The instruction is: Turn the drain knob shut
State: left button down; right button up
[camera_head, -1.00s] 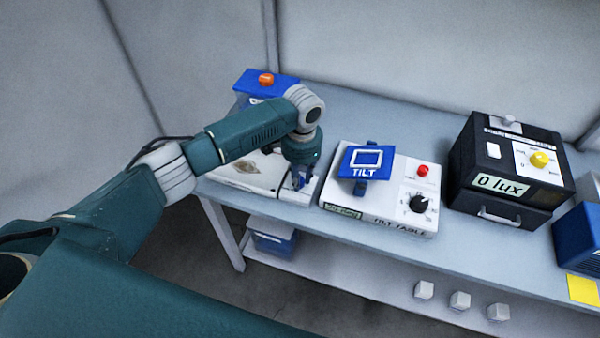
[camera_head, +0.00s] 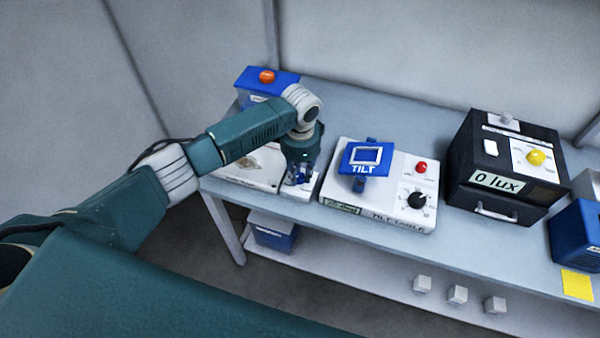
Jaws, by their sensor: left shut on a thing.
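My left gripper (camera_head: 299,180) points down over the front right corner of a low white device (camera_head: 235,180) at the left end of the bench. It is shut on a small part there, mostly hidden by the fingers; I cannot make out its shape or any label. No knob marked as a drain is readable. An orange knob (camera_head: 266,76) sits on top of a blue box (camera_head: 272,86) behind my forearm, apart from the gripper. My right gripper is not in view.
A white tilt table (camera_head: 345,203) with a blue plate stands close to the right of the gripper. Farther right are a black lux box (camera_head: 462,168) and a blue unit (camera_head: 578,235). A blue bin (camera_head: 272,236) stands on the lower shelf.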

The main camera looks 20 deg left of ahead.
aim_at(300, 178)
pick_arm(q)
jog(key=c, duration=1.5)
grip_release()
jog(key=shift+o, duration=0.2)
jog(key=shift+a, duration=0.1)
jog(key=shift+r, duration=0.35)
notch_tip(300, 178, up, 11)
jog(key=shift+s+r, duration=0.15)
jog(key=shift+s, duration=0.1)
jog(key=shift+d, duration=0.2)
